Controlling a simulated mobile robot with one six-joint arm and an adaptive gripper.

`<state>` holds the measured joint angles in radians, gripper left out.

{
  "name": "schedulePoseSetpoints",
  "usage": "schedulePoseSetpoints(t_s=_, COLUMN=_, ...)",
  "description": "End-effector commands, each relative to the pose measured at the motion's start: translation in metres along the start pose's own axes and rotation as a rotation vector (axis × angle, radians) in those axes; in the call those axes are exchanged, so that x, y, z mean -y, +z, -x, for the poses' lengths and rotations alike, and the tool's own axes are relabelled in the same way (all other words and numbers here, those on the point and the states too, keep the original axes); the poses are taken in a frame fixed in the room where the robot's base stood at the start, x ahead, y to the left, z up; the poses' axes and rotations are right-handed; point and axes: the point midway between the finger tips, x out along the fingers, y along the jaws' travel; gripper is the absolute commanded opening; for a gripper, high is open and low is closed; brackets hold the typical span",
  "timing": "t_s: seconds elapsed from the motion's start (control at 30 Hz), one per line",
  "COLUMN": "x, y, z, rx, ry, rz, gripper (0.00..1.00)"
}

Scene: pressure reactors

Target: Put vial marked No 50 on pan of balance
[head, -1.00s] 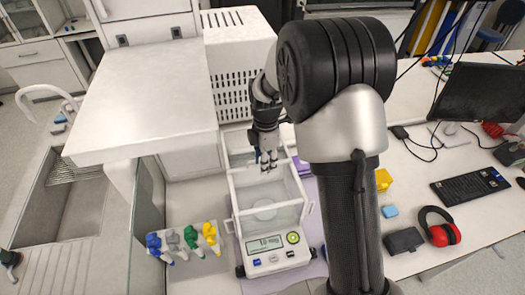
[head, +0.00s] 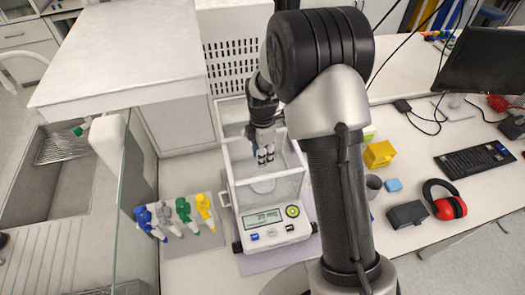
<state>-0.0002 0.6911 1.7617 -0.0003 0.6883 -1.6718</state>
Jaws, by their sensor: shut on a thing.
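The balance (head: 282,236) stands on the bench with a glass draft shield, a lit display (head: 263,217) and a green button. Its round pale pan (head: 262,186) shows inside the shield. My gripper (head: 265,158) points down within the outline of the shield, above the pan and toward its back. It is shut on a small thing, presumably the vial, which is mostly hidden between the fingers. No marking on it can be read. I cannot tell its exact height above the pan.
Blue, grey, green and yellow pipette-like items (head: 183,210) stand left of the balance. A glass panel (head: 124,190) rises further left. A white box with vents (head: 233,65) is behind. A yellow box (head: 379,154), red earmuffs (head: 445,200) and a keyboard (head: 475,160) lie right.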

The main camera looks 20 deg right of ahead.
Motion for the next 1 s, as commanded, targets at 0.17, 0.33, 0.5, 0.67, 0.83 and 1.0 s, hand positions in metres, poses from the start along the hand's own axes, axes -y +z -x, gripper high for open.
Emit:
schedulePoseSetpoints(t_s=0.17, x=0.000, y=0.000, z=-0.027, rx=0.000, ry=-0.001, rz=0.000, gripper=0.11)
schedulePoseSetpoints(t_s=0.33, x=0.000, y=0.000, z=-0.050, rx=0.000, ry=-0.001, rz=0.000, gripper=0.11)
schedulePoseSetpoints(t_s=0.5, x=0.000, y=0.000, z=-0.072, rx=0.000, ry=-0.001, rz=0.000, gripper=0.11)
schedulePoseSetpoints(t_s=0.67, x=0.000, y=0.000, z=-0.091, rx=0.000, ry=-0.001, rz=0.000, gripper=0.11)
schedulePoseSetpoints(t_s=0.83, x=0.000, y=0.000, z=-0.104, rx=0.000, ry=0.000, rz=0.000, gripper=0.11)
schedulePoseSetpoints(t_s=1.0, x=0.000, y=0.000, z=-0.109, rx=0.000, ry=0.000, rz=0.000, gripper=0.11)
